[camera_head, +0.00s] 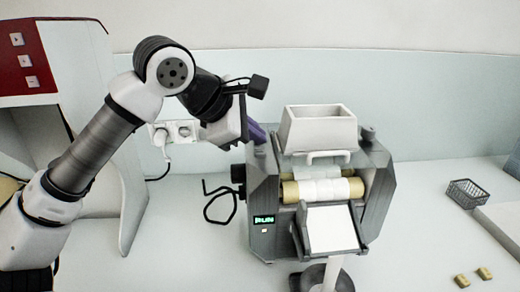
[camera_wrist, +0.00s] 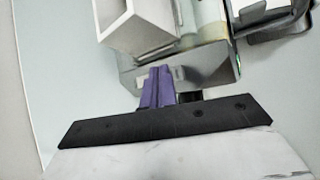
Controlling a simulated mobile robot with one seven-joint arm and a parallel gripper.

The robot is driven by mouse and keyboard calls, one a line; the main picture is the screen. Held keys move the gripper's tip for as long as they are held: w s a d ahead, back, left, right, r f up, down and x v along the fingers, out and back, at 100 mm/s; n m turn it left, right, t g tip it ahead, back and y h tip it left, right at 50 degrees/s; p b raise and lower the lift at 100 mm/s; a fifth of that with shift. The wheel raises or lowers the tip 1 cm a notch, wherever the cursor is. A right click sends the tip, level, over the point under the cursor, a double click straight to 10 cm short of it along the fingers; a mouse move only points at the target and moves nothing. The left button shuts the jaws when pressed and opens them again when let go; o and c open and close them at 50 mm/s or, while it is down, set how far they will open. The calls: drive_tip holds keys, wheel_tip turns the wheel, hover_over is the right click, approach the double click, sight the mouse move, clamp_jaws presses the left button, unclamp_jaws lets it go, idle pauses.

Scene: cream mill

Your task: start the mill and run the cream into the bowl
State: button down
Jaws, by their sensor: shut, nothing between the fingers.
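The grey mill (camera_head: 263,190) stands on the bench with a white hopper (camera_head: 318,128) on top. Its small display (camera_head: 264,220) reads RUN in green. White cream (camera_head: 322,190) covers the middle of the tan rollers, and the sloping apron (camera_head: 332,229) in front looks white. Below the apron is a grey, partly hidden shape (camera_head: 343,281); I cannot tell whether it is the bowl. My gripper (camera_head: 258,133) is at the mill's upper left corner, its purple fingers shut and empty. In the wrist view the fingers (camera_wrist: 158,85) overlap the mill's side; contact is unclear.
A wall socket with a plug (camera_head: 162,135) is behind my arm, and a dark cable (camera_head: 220,203) loops left of the mill. A wire basket (camera_head: 466,193) and two small tan blocks (camera_head: 474,277) lie at right. A red-panelled cabinet (camera_head: 22,62) stands left. Bench between mill and basket is clear.

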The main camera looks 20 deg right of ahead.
sight(255, 153)
drive_tip(key=shift+r+p, duration=1.55)
drive_tip(key=shift+r, duration=1)
drive_tip(key=shift+f, duration=0.15)
